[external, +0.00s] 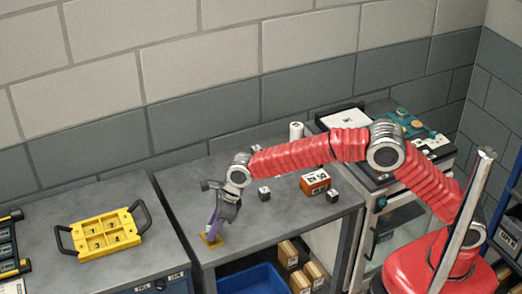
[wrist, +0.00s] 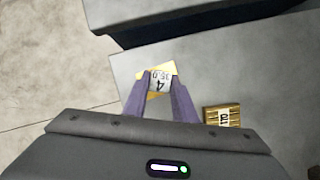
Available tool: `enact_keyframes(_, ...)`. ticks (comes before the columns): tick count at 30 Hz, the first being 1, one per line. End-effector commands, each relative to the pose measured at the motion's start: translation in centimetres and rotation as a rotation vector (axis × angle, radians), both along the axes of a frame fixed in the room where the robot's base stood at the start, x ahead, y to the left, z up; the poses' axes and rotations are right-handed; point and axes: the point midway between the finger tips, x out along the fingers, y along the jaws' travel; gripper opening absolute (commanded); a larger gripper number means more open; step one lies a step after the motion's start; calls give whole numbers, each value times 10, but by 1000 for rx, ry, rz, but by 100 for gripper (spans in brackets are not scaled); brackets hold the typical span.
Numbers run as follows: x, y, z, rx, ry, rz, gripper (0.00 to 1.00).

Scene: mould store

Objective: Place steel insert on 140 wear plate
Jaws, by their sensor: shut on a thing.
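My gripper (external: 214,232) is at the front left corner of the middle bench, pointing down. In the wrist view its purple fingers (wrist: 160,86) are shut on the steel insert (wrist: 161,79), a small grey block whose top mark looks like a 4 with 35.0 below it. A yellow-gold plate (wrist: 148,68) shows behind and around the insert. In the external view the plate (external: 207,241) lies on the bench just below the fingertips. I cannot read a number on it. The insert is hidden in the external view, and I cannot tell whether it touches the plate.
On the bench (external: 196,190) stand a dark cube (external: 264,193), another (external: 332,196), an orange block (external: 315,182) and a white cylinder (external: 296,130). A brown labelled block (wrist: 222,116) shows in the wrist view. A yellow tray (external: 86,251) lies on the left bench, across a gap.

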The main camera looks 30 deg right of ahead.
Motion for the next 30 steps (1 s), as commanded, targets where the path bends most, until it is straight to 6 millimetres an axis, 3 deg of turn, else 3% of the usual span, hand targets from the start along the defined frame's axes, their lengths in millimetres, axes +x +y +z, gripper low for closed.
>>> enact_keyframes(5,0,0,-1,1,0,0,0)
enact_keyframes(6,0,0,-1,0,0,0,27)
enact_keyframes(13,0,0,-1,0,0,0,43)
enact_keyframes(23,0,0,1,0,0,0,43)
enact_keyframes(30,-3,-8,23,2,-2,0,43)
